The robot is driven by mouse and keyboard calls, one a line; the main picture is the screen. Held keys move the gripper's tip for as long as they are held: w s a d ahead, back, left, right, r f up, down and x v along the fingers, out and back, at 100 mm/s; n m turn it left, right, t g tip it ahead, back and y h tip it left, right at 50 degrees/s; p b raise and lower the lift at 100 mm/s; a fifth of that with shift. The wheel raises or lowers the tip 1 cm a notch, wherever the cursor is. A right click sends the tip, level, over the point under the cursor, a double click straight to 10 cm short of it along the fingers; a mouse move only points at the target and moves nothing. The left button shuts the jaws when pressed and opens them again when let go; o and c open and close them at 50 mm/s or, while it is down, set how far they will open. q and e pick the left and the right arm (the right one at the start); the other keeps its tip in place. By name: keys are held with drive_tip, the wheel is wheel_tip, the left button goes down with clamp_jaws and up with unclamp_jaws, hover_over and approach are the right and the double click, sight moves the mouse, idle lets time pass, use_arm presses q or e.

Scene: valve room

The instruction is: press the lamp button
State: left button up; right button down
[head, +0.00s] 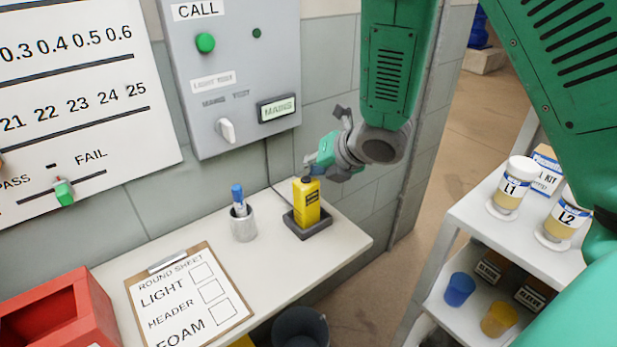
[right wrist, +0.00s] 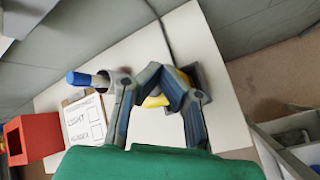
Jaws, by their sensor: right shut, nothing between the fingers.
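A grey wall panel (head: 240,100) carries a round green button (head: 205,43) under the CALL sign, a small dark green lamp (head: 257,33) and a LIGHT TEST label (head: 213,81). Which button is the lamp button I cannot tell. A yellow box-shaped unit (head: 307,207) with a dark top stands upright in a dark holder (head: 320,224) on the bench. My right gripper (head: 314,160) is shut and empty, just above or behind the yellow unit; contact cannot be told. In the right wrist view its fingers (right wrist: 154,76) partly hide the yellow unit (right wrist: 156,101). My left gripper is not in view.
A pen cup (head: 243,226) with a blue marker, a clipboard (head: 212,326) and a red bin (head: 85,310) are on the bench (head: 345,243). A white knob (head: 226,130) sticks out of the panel. A shelf cart (head: 470,215) with jars stands at right.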

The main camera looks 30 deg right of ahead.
sight(310, 178)
drive_tip(key=shift+s+a+f, duration=0.15)
drive_tip(key=shift+a+f, duration=0.05)
drive_tip(key=shift+a, duration=0.3)
drive_tip(key=shift+d+r+p, duration=0.25)
drive_tip(key=shift+r+p, duration=0.35)
drive_tip(key=shift+r, duration=0.1)
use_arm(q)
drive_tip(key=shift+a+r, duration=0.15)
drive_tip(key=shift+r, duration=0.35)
use_arm(e)
drive_tip(key=shift+r, duration=0.1)
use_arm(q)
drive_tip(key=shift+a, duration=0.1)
use_arm(e)
drive_tip(key=shift+a, duration=0.2)
drive_tip(key=shift+r, duration=0.2)
wheel_tip(310, 178, up, 6)
drive_tip(key=p, duration=0.5)
drive_tip(key=shift+d+f, duration=0.1)
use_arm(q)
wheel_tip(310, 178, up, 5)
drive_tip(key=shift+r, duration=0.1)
use_arm(e)
drive_tip(key=shift+f, duration=0.1)
